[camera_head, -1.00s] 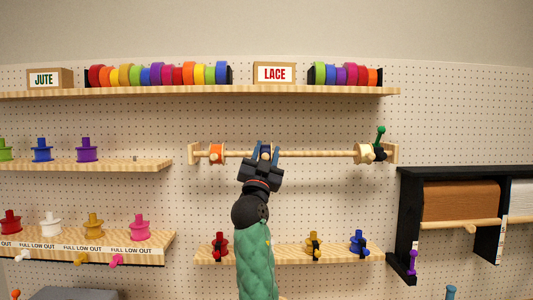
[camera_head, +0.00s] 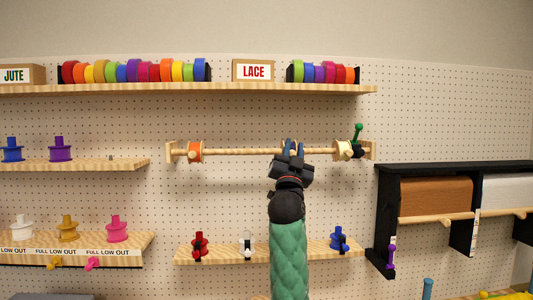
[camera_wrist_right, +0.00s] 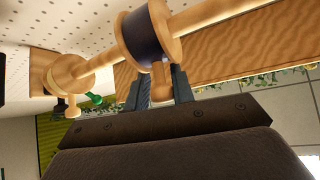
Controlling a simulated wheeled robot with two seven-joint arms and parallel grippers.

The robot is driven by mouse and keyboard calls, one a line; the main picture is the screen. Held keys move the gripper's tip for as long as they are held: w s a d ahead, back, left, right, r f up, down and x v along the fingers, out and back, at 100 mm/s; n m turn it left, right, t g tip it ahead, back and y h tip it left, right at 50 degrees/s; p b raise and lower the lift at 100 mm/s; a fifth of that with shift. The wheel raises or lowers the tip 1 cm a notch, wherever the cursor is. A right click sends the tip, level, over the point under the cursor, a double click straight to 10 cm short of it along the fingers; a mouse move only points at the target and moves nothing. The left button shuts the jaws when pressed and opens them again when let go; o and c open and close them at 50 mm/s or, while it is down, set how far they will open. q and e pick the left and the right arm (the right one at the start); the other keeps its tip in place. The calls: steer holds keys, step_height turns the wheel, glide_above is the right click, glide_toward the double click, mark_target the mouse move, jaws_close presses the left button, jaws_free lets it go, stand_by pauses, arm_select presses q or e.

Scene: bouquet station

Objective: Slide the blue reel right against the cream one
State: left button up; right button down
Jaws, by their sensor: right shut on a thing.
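The blue reel (camera_wrist_right: 146,38), with wooden flanges, is on the wooden rod (camera_head: 240,152). My right gripper (camera_head: 290,150) is shut on the blue reel; in the right wrist view its fingers (camera_wrist_right: 160,88) are at the reel's near, lower side. The cream reel (camera_head: 342,150) sits to the right on the same rod, and also shows in the right wrist view (camera_wrist_right: 68,72). A stretch of bare rod separates the two reels. My left gripper is not in view.
An orange reel (camera_head: 195,151) is near the rod's left end. A green-handled clamp (camera_head: 357,136) stands just right of the cream reel. A shelf with ribbon rolls (camera_head: 140,71) is above; a lower shelf (camera_head: 215,257) holds several small reels. A black-framed paper rack (camera_head: 387,215) is at right.

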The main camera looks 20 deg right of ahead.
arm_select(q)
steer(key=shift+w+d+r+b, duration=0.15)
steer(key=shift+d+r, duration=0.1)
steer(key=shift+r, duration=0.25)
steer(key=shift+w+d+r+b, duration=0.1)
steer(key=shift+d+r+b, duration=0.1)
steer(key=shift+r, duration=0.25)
arm_select(e)
steer(key=s+d, duration=0.2)
steer(key=d, duration=0.5)
steer(key=shift+d, duration=0.35)
steer(key=shift+s, duration=0.1)
steer(key=c, duration=1.5)
jaws_free()
steer(key=shift+o, duration=1.1)
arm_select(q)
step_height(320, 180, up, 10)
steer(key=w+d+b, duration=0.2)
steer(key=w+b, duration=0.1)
arm_select(e)
steer(key=v, duration=0.7)
steer(key=shift+s+a+f, duration=0.2)
steer(key=shift+f, duration=0.1)
